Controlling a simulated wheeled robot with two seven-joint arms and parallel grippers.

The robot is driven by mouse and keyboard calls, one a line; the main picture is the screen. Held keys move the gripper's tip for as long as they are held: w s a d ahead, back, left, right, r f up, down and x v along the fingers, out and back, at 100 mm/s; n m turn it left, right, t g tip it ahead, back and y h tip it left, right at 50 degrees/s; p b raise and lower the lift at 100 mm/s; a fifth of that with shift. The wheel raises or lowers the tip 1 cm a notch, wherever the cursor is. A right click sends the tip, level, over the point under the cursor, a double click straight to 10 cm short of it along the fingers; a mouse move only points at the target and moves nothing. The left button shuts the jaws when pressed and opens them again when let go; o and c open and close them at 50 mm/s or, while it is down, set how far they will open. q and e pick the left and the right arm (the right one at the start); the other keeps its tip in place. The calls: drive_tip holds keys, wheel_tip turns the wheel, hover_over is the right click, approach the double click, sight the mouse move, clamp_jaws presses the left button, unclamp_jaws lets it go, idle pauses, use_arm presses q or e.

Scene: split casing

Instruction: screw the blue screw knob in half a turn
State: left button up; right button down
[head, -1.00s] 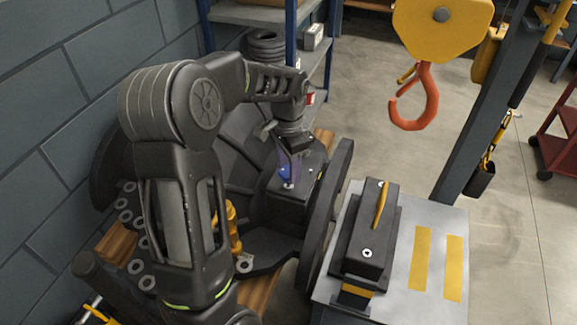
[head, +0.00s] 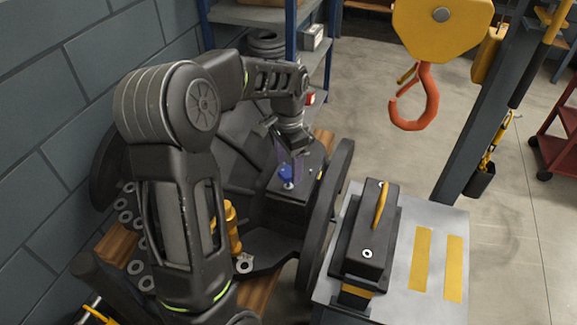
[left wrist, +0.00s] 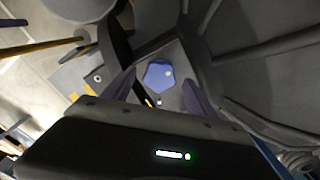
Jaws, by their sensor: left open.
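The blue screw knob (head: 286,172) sits on top of a dark block (head: 296,188) inside the lower half of the casing (head: 240,160). My left gripper (head: 288,158) points down at the knob. In the left wrist view its two fingers (left wrist: 158,92) stand apart, one on each side of the knob, with gaps showing. The gripper is open and holds nothing. My right gripper is in neither view.
A dark box with a yellow handle (head: 366,240) stands on a grey table (head: 437,215) to the right. A yellow hoist with an orange hook (head: 420,100) hangs at upper right. Several washers (head: 134,267) lie at left. A block wall (head: 60,120) bounds the left.

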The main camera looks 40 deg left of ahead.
sight(288, 171)
use_arm(q)
wheel_tip(288, 171, up, 7)
drive_tip(key=shift+f, duration=0.15)
idle(0.7)
